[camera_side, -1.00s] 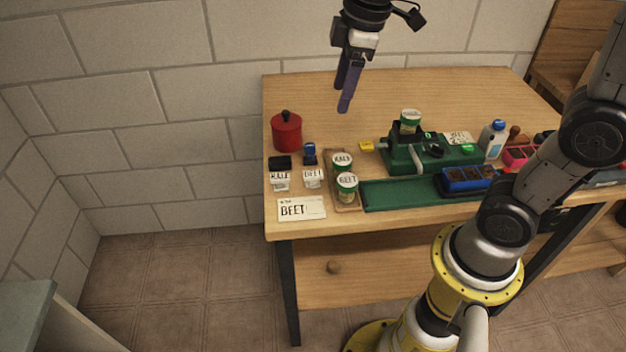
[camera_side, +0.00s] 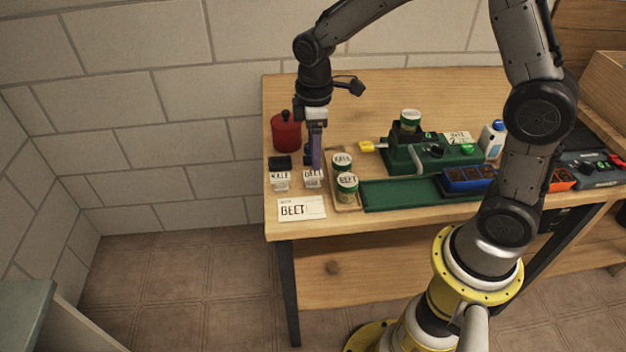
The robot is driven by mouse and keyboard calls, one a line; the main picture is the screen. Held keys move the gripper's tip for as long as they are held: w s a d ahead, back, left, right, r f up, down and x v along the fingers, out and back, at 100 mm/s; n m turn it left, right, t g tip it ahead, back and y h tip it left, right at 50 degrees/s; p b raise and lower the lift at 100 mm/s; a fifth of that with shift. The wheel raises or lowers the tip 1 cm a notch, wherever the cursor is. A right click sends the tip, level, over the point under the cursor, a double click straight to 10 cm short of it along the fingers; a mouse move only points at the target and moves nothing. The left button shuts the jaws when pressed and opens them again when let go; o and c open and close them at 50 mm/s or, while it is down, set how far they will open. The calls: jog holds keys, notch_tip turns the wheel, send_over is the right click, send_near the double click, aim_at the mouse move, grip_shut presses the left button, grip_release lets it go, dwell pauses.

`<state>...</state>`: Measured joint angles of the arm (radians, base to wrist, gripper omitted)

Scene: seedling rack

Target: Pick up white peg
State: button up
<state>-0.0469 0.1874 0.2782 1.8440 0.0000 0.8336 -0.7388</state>
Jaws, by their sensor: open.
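Two small white label pieces stand at the table's front left: one marked KALE (camera_side: 280,181) and one marked BEET (camera_side: 313,179). I cannot tell which of them, if either, is the white peg. My gripper (camera_side: 314,161) points down with its purple fingers open, just behind and above the BEET piece. The fingers largely cover a small blue-topped object (camera_side: 307,154). Whether the fingers touch or surround anything is too small to tell.
A red lidded pot (camera_side: 286,131) stands behind-left of my gripper. A black block (camera_side: 280,163) is beside it. A BEET card (camera_side: 302,209) lies in front. A green machine (camera_side: 436,158) stands further right.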

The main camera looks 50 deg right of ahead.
aim_at(315, 173)
jog(key=shift+s+a+f, duration=0.1)
jog(key=shift+s+f, duration=0.05)
jog(key=shift+f, duration=1.2)
jog(key=shift+s+f, duration=0.1)
jog(key=shift+f, duration=1.25)
grip_shut()
